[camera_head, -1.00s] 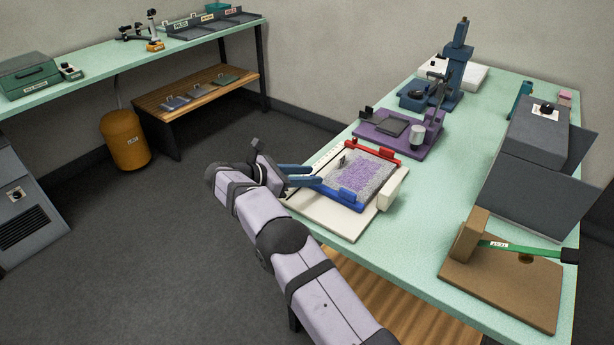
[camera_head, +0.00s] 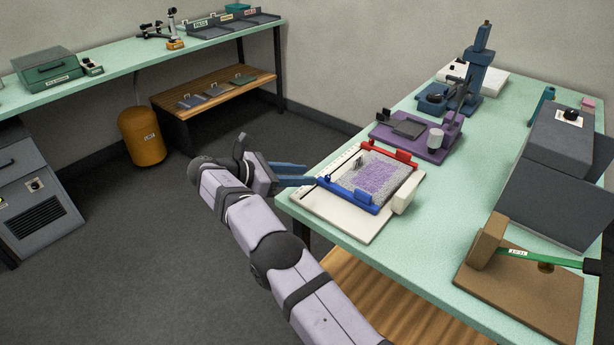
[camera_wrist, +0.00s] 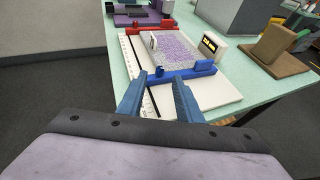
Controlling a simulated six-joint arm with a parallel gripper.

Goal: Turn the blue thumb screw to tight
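The blue thumb screw (camera_wrist: 160,71) is a small blue knob at the left end of the blue clamp bar (camera_wrist: 188,73) in the wrist view. The bar also shows in the head view (camera_head: 350,195), on the near side of a white fixture with a speckled grey and purple tufted pad (camera_head: 378,177). My gripper (camera_wrist: 158,79) has its two blue fingers apart, with the screw seen in the gap near the tips. In the head view my gripper (camera_head: 312,173) is at the bar's left end, where its fingers hide the screw. I cannot tell whether they touch it.
A red clamp bar (camera_head: 390,152) is on the pad's far side, and a cream block (camera_head: 408,193) stands at its right. Behind is a purple fixture (camera_head: 425,140). A brown stand with a green lever (camera_head: 530,255) is at the right. Open floor lies left of the table (camera_head: 455,222).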

